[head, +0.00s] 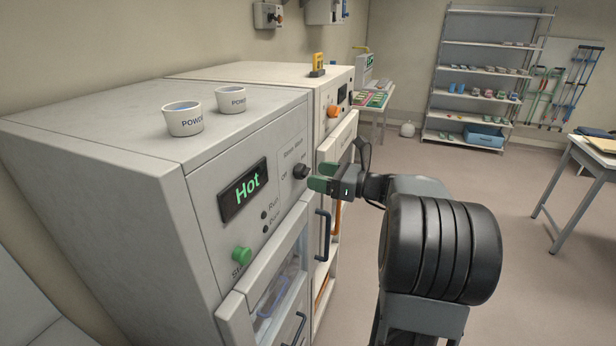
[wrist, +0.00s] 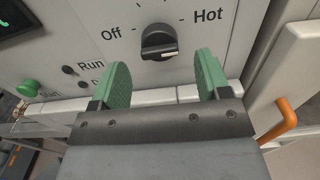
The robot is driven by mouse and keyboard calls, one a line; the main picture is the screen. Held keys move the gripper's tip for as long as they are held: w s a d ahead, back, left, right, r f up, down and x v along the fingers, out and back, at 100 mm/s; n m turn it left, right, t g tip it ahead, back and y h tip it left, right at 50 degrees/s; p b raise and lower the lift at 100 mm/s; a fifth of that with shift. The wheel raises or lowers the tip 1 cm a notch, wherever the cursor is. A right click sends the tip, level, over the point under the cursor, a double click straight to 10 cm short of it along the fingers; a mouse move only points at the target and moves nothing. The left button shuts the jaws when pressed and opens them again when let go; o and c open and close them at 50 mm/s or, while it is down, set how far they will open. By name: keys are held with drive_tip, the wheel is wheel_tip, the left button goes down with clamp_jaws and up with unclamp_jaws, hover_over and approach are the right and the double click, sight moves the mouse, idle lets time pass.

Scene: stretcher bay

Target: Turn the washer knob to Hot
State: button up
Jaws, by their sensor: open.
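The washer knob (head: 301,171) is a dark dial on the front panel of the grey washer (head: 150,140). In the wrist view the knob (wrist: 159,40) has a white mark on its grip bar, which points right, to the side of the Hot label (wrist: 208,15). The Off label (wrist: 111,32) is to its left. The washer display (head: 245,188) reads "Hot" in green. My gripper (head: 321,177) is open and empty, its green fingers just in front of the knob. In the wrist view the fingers (wrist: 164,78) are spread either side below the knob, apart from it.
A green start button (head: 241,255) and Run light (head: 264,214) are on the same panel. Two cups labelled as powder (head: 183,120) stand on the washer. A second machine with an orange knob (head: 334,111) stands beyond. Open floor (head: 440,185) lies to the right.

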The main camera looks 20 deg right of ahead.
drive_tip(key=b+v, duration=0.1)
drive_tip(key=v, duration=0.8)
drive_tip(key=shift+b, duration=0.3)
drive_tip(key=shift+d, duration=0.1)
drive_tip(key=s+a+f+n+g+h, duration=0.3)
drive_tip(key=a+f+n+g, duration=0.15)
drive_tip(key=f+n, duration=0.2)
drive_tip(key=s+a+f+n+g+h, duration=0.35)
drive_tip(key=f+n+g, duration=0.2)
drive_tip(key=f, duration=0.25)
drive_tip(key=s+a+r+n+t+h, duration=0.1)
drive_tip(key=s+a+n+h, duration=0.4)
drive_tip(key=a+n, duration=0.6)
drive_tip(key=s+n, duration=0.1)
drive_tip(key=n, duration=0.3)
drive_tip(key=shift+a+n, duration=0.2)
drive_tip(key=shift+n, duration=0.1)
drive_tip(key=shift+r+h, duration=0.15)
drive_tip(key=shift+h, duration=0.1)
